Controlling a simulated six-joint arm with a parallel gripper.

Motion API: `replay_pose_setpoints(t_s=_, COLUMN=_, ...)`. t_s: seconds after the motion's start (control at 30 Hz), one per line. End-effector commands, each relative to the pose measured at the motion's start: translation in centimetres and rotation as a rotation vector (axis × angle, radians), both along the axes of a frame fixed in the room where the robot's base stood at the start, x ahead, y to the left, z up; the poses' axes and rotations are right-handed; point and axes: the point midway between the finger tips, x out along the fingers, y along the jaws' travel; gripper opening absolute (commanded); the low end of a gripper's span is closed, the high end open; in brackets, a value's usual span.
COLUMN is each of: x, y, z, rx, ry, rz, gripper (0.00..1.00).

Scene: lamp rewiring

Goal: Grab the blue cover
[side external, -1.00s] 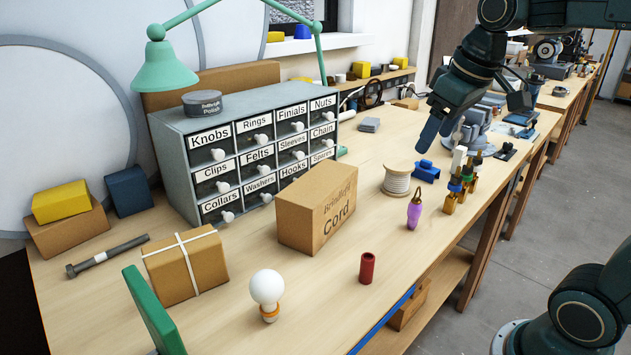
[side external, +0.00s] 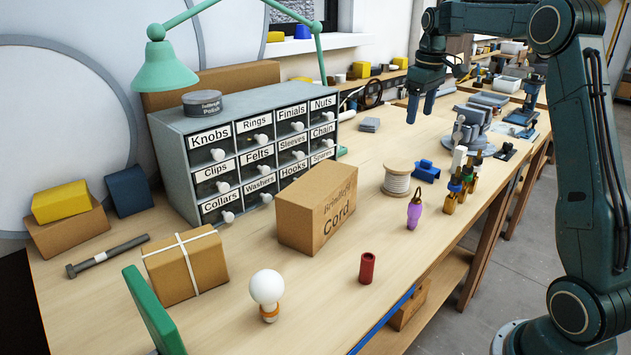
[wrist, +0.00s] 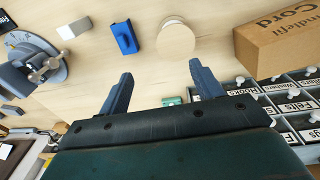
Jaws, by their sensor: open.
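The blue cover (side external: 426,171) is a small blue piece lying on the bench, just behind and to the right of the thread spool. In the wrist view the blue cover (wrist: 125,38) lies at the upper middle, beyond the fingertips. My gripper (side external: 420,107) is in the air above the bench, up and behind the cover in the side view, and apart from it. In the wrist view my gripper (wrist: 160,72) shows two fingers spread apart with nothing between them.
The spool (side external: 397,181) stands close beside the cover. A white block (wrist: 66,32) and a grey vise-like device (wrist: 38,65) are on its other side. The Cord box (side external: 317,207) and drawer cabinet (side external: 190,150) stand to the left. Upright brass-coloured parts (side external: 462,187) stand to the right.

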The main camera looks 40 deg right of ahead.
Motion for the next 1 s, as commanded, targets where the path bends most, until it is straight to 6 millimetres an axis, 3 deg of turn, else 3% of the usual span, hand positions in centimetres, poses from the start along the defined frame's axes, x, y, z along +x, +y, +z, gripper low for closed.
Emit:
replay_pose_setpoints(t_s=0.2, x=0.7, y=-5.7, z=-3.5, rx=0.028, ry=0.049, rz=-0.003, gripper=0.65)
replay_pose_setpoints(t_s=0.4, x=0.7, y=-8.9, z=-5.6, rx=0.046, ry=0.073, rz=-0.002, gripper=0.65)
replay_pose_setpoints(t_s=0.77, x=0.6, y=-9.8, z=-6.4, rx=0.051, ry=0.079, rz=0.001, gripper=0.65)
replay_pose_setpoints(t_s=1.0, x=0.6, y=-9.7, z=-8.3, rx=0.053, ry=0.082, rz=0.000, gripper=0.65)
